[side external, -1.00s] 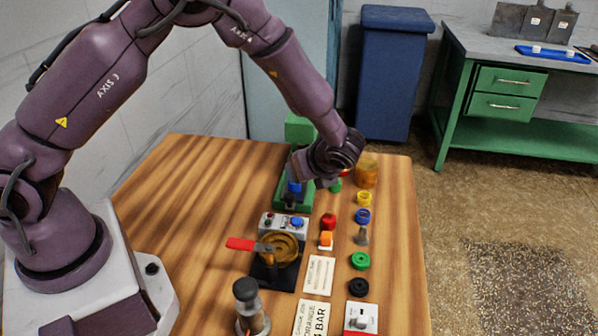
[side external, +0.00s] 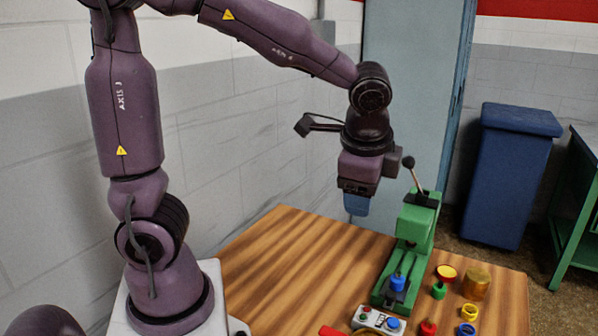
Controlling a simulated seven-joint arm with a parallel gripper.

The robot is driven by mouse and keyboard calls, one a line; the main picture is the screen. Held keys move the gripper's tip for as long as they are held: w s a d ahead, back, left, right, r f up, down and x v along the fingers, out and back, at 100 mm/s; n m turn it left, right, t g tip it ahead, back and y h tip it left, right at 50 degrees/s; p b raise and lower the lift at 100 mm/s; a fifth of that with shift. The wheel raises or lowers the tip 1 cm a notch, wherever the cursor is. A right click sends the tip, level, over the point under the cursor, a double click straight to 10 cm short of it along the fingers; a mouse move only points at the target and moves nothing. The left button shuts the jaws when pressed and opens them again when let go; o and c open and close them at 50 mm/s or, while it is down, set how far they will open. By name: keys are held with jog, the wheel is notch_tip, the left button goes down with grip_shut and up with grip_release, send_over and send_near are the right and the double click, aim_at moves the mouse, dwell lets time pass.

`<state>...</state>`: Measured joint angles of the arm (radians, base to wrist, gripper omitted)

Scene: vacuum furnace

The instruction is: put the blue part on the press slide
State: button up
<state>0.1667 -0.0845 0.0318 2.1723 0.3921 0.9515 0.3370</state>
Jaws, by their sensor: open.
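The green press (side external: 418,225) stands at the right of the wooden table, its black-knobbed lever raised. A small blue part (side external: 398,281) sits upright on the dark slide (side external: 394,297) at the foot of the press. My gripper (side external: 357,205) hangs above the table, to the upper left of the press, pointing down and clear of the blue part. It is open. Its blue lower end shows edge-on, so the gap between the fingers is hidden, and I see nothing held in it.
A control box (side external: 379,320) with buttons lies in front of the press. The table's left (side external: 290,260) is clear.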

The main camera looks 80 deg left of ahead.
jog(key=s+d+r+n+t+h, duration=0.1)
jog(key=s+r+n+t+h, duration=0.2)
jog(key=s+n, duration=0.4)
jog(key=s+r, duration=0.1)
jog(key=s, duration=0.2)
jog(key=shift+s+d+r+n+t, duration=0.2)
jog(key=shift+s+n+t, duration=0.1)
jog(key=shift+s+n, duration=0.1)
